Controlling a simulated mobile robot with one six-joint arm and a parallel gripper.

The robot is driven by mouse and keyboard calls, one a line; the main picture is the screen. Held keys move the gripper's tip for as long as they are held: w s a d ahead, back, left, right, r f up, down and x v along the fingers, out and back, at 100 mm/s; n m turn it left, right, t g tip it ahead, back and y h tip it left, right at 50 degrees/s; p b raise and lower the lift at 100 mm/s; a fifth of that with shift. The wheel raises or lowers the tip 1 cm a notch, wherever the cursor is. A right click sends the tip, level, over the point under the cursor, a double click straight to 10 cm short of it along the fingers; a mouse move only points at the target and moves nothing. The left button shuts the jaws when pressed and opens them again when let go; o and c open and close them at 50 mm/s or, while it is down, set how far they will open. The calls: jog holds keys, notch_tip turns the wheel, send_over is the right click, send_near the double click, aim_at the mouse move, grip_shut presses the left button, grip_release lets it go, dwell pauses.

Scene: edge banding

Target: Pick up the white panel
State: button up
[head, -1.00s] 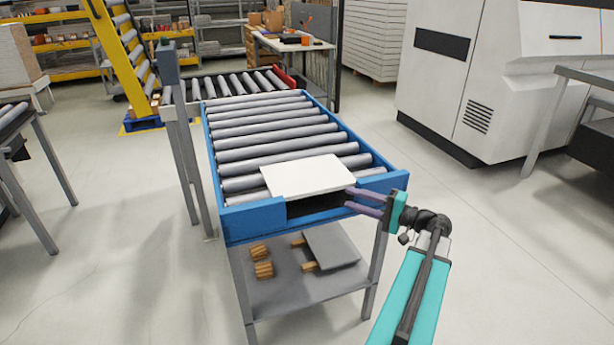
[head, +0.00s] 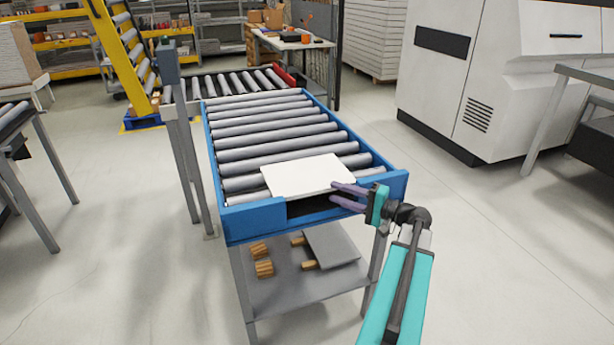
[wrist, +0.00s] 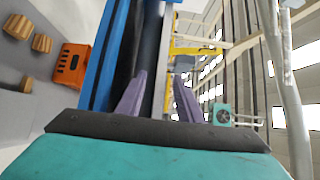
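The white panel (head: 300,176) lies flat on the near end of the roller conveyor, its front edge over the notch in the blue end frame. My gripper (head: 346,195) is at the panel's right front corner. Its two purple fingers are apart, the upper one over the panel's corner and the lower one below panel height. In the wrist view the panel shows as a thin, edge-on strip (wrist: 161,55) between the spread fingers of my gripper (wrist: 160,95). Contact with the panel cannot be told.
The blue conveyor frame (head: 256,220) borders the panel at the front and lies close to my gripper. Below, a shelf (head: 285,292) holds wooden blocks (head: 263,268) and a grey board (head: 330,246). A white machine (head: 480,80) stands right. Floor right of the conveyor is clear.

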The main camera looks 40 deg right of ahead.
aim_at(331, 189)
jog(key=shift+p+x, duration=0.5)
jog(key=shift+x, duration=1.55)
jog(key=shift+w+r, duration=0.1)
jog(key=shift+c, duration=0.6)
grip_shut()
jog(key=shift+r, duration=0.1)
